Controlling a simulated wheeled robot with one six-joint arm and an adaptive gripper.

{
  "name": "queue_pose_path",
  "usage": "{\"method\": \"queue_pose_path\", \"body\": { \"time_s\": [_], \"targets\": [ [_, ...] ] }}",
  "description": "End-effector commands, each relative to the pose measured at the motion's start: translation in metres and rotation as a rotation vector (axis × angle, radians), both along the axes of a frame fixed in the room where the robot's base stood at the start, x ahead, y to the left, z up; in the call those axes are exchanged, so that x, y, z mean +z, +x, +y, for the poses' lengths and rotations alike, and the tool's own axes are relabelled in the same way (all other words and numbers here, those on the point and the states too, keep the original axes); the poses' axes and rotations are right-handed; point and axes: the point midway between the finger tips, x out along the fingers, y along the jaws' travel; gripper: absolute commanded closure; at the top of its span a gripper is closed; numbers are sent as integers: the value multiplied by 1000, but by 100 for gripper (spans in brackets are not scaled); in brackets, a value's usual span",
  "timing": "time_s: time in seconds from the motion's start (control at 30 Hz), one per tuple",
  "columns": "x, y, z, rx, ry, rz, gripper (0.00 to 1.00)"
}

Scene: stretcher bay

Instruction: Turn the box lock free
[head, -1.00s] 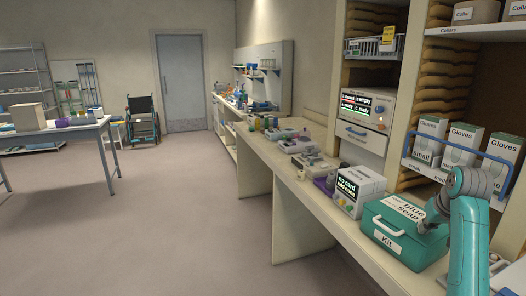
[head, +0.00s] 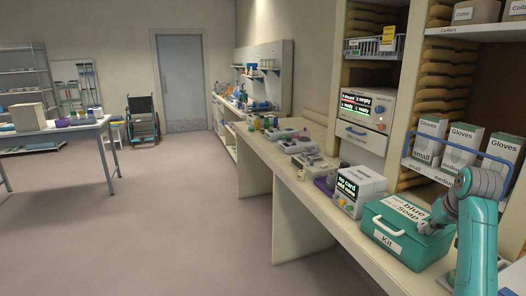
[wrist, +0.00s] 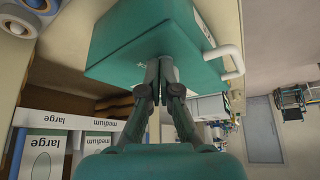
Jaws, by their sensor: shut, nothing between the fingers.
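The green kit box (head: 407,245) stands on the counter in the head view, lid down, with a white "Kit" label on its front. In the wrist view the box (wrist: 130,45) is seen close up, with a white handle (wrist: 236,62) on its right side. My gripper (wrist: 160,68) is shut and empty, its fingertips at the near green face of the box; I cannot tell whether they touch it. I cannot make out the lock; the fingers may hide it. In the head view my arm covers the box's right end.
A device with a lit "no card" screen (head: 358,190) stands left of the box. Glove boxes (head: 466,148) fill a shelf behind a blue rail (head: 460,158). Several devices line the counter farther back. The floor (head: 180,220) to the left is clear.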

Motion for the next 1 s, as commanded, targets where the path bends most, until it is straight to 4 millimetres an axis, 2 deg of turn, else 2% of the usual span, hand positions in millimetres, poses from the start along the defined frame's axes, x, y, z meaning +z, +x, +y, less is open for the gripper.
{"method": "queue_pose_path", "body": {
  "time_s": [0.67, 1.0],
  "targets": [
    [0, 1, -6, 0, 0, -1, 100],
    [0, -7, -7, 0, 0, 0, 100]
  ]
}}
